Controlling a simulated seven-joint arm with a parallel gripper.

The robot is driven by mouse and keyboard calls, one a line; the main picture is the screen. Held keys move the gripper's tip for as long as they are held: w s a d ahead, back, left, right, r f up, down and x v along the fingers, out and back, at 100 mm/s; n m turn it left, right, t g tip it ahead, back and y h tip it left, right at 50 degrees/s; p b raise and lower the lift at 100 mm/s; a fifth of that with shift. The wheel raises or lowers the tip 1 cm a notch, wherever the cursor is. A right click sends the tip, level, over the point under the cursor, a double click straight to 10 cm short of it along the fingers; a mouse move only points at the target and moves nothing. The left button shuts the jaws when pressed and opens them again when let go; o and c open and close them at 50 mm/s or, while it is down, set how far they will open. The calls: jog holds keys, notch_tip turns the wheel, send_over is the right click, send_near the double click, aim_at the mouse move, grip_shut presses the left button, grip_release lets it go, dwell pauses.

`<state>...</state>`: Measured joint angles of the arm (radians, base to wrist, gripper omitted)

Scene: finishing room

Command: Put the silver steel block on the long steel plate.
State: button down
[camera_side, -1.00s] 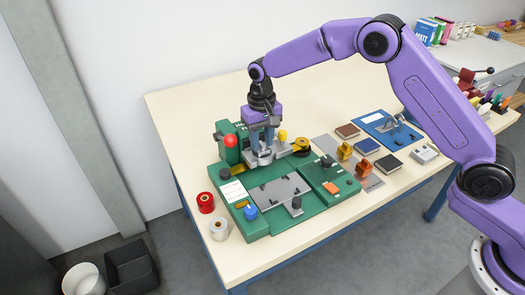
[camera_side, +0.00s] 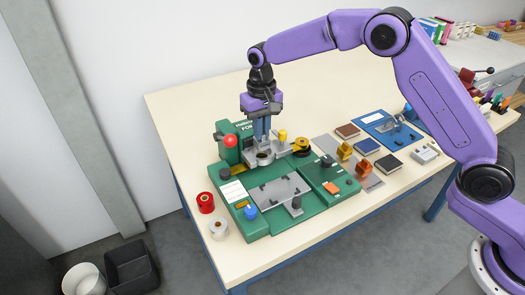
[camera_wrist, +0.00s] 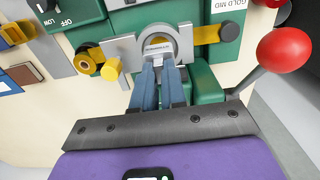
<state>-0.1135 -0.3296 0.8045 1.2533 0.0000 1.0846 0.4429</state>
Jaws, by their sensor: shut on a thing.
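My gripper (camera_wrist: 163,66) is shut on a small silver block (camera_wrist: 158,43), seen between the fingertips in the wrist view. The block shows in front of a grey ring-shaped holder (camera_wrist: 172,42); the exact gap between them is unclear. In the side view my gripper (camera_side: 262,139) points down above that holder (camera_side: 251,161), at the back of the green machine. The block cannot be made out there. A long grey plate (camera_side: 375,184) lies on the table right of the machine, with a yellow-orange and an orange block on it; it looks like the long steel plate.
The green machine (camera_side: 220,180) has a red ball lever (camera_side: 230,141) left of my gripper and a yellow knob (camera_side: 283,135) to its right. A black-and-yellow roll (camera_side: 301,146) stands between holder and plate.

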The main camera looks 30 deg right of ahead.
jog(key=shift+r, duration=2.1)
